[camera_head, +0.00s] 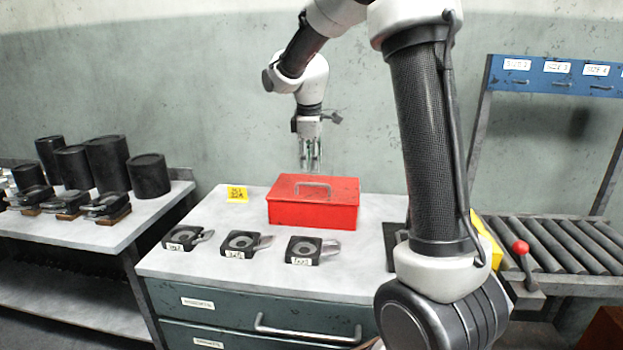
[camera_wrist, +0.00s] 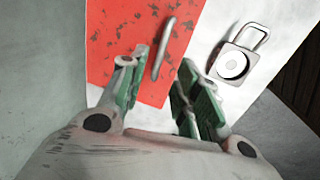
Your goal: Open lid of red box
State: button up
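The red box (camera_head: 312,207) stands on the grey top of the drawer cabinet, with its lid shut. A metal handle (camera_head: 313,187) lies on top of the lid; it also shows in the wrist view (camera_wrist: 164,48), just beyond the fingertips. My gripper (camera_head: 311,165) points down above the back of the box. In the wrist view its two green-padded fingers (camera_wrist: 163,75) are apart with nothing between them. Whether a fingertip touches the lid I cannot tell.
Three flat dark tools with round discs (camera_head: 240,243) lie along the cabinet's front edge, one also near the box in the wrist view (camera_wrist: 232,64). Black cylinders (camera_head: 107,163) stand on the left table. A roller conveyor (camera_head: 570,245) is at right.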

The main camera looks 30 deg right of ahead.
aim_at(312, 185)
jog(key=f, duration=0.4)
jog(key=w+f, duration=0.1)
jog(key=f, duration=0.1)
jog(key=shift+d+f, duration=0.15)
jog(key=shift+d, duration=0.2)
grip_shut()
